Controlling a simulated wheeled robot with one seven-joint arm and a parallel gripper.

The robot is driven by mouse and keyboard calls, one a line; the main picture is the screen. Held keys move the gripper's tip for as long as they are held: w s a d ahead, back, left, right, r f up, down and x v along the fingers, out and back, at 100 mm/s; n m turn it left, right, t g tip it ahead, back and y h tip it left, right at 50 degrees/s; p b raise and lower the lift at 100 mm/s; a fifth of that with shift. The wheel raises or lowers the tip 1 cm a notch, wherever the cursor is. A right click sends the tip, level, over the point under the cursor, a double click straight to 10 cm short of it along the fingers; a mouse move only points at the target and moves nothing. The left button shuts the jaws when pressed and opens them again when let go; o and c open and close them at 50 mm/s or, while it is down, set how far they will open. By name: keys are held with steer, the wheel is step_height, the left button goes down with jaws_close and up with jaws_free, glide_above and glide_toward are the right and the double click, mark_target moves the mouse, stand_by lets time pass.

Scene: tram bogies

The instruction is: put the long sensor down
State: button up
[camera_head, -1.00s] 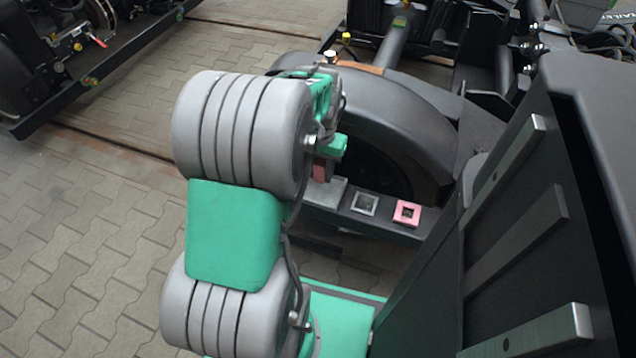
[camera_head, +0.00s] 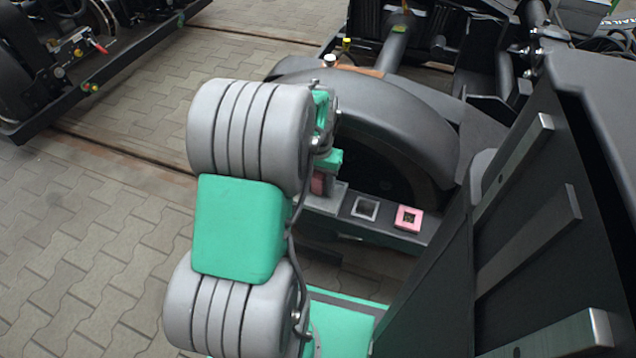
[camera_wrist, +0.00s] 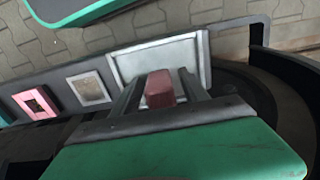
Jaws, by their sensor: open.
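A reddish block (camera_wrist: 160,88), which seems to be the long sensor, is between the two grey fingers of my gripper (camera_wrist: 159,76) in the wrist view. The fingers are open, with a narrow gap visible beside the block. Behind it lies a pale grey framed tray (camera_wrist: 205,60) on a dark shelf. In the head view the reddish block (camera_head: 317,183) shows just below my green gripper, at the tray's left part, mostly hidden by my arm. Whether its lower end rests on the tray cannot be told.
On the dark shelf are a grey square frame (camera_head: 365,208) and a pink square frame (camera_head: 408,218) with a dark centre. A curved black fender (camera_head: 400,105) rises behind. A white-topped knob (camera_head: 330,61) and a yellow-topped one (camera_head: 346,44) stand beyond it.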

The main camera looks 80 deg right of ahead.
mark_target(318, 176)
step_height(318, 176, up, 12)
steer(key=p, duration=0.4)
steer(key=shift+r, duration=0.2)
steer(key=w+a+r+n, duration=0.1)
steer(key=w+a+n, duration=0.3)
steer(key=w+a, duration=0.55)
steer(key=w+a+r+n, duration=0.2)
steer(key=w+a+n, duration=0.4)
steer(key=w, duration=0.6)
steer(key=w+a+f+n+t, duration=0.1)
steer(key=a+n, duration=0.8)
steer(key=a, duration=1.6)
steer(key=shift+w+a+t, duration=0.3)
steer(key=shift+w+t, duration=0.3)
steer(key=shift+w, duration=0.15)
